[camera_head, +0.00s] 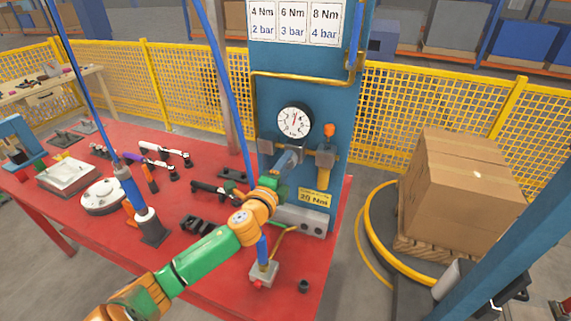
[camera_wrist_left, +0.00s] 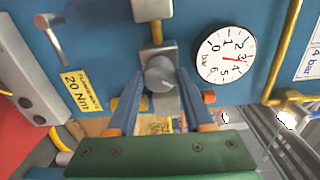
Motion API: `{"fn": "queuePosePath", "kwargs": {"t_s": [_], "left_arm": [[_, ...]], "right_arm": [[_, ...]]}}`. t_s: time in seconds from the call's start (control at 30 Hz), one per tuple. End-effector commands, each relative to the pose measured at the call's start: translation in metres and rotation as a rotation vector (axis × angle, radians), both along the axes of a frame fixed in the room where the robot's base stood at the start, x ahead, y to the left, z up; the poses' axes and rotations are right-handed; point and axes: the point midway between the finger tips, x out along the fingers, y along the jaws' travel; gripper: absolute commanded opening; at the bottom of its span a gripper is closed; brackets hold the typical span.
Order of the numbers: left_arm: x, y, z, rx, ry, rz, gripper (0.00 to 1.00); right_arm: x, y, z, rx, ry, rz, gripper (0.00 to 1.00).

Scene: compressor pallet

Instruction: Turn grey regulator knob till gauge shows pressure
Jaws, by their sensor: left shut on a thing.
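The round white gauge (camera_head: 294,121) is on the blue panel (camera_head: 345,100). Its red needle points nearly straight up in the head view; in the wrist view the gauge (camera_wrist_left: 224,54) reads around 3 bar. The grey regulator knob (camera_wrist_left: 160,73) is below the gauge on the panel, and sits between the blue fingers of my left gripper (camera_wrist_left: 157,92). The fingers are shut on it, one on each side. In the head view my left gripper (camera_head: 288,160) reaches the regulator and hides most of the knob. My right gripper is not in view.
Yellow pipe (camera_head: 300,78) runs above the gauge. The red table (camera_head: 90,215) holds several tools and fittings. A cardboard box (camera_head: 465,185) is on a pallet at right. Pressure cards (camera_head: 293,22) hang on the panel top.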

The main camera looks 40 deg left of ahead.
Motion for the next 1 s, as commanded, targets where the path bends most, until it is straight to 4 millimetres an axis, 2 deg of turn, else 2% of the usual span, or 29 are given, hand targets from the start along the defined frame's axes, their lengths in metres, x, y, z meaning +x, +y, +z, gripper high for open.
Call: {"fn": "queuePosePath", "kwargs": {"t_s": [0.3, 0.8, 0.83, 0.9, 0.93, 1.0], "left_arm": [[0.0004, 0.0008, 0.0034, 0.094, 0.016, 0.003, 0.0], [0.0005, 0.0011, 0.0041, 0.109, 0.017, 0.003, 0.0], [0.0005, 0.0011, 0.0041, 0.109, 0.017, 0.003, 0.56], [0.0005, 0.0011, 0.0038, 0.108, 0.018, 0.003, 0.75], [0.0004, 0.001, 0.0035, 0.108, 0.019, 0.003, 0.81], [0.0003, 0.0007, 0.0029, 0.107, 0.02, 0.002, 0.81]], "right_arm": [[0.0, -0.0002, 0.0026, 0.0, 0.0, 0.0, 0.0], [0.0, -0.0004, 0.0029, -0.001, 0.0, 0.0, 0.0], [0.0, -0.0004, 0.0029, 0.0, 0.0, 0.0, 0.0], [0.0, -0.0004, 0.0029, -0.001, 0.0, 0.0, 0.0], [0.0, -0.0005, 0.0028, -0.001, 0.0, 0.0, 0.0], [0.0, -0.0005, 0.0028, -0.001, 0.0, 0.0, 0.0]]}}
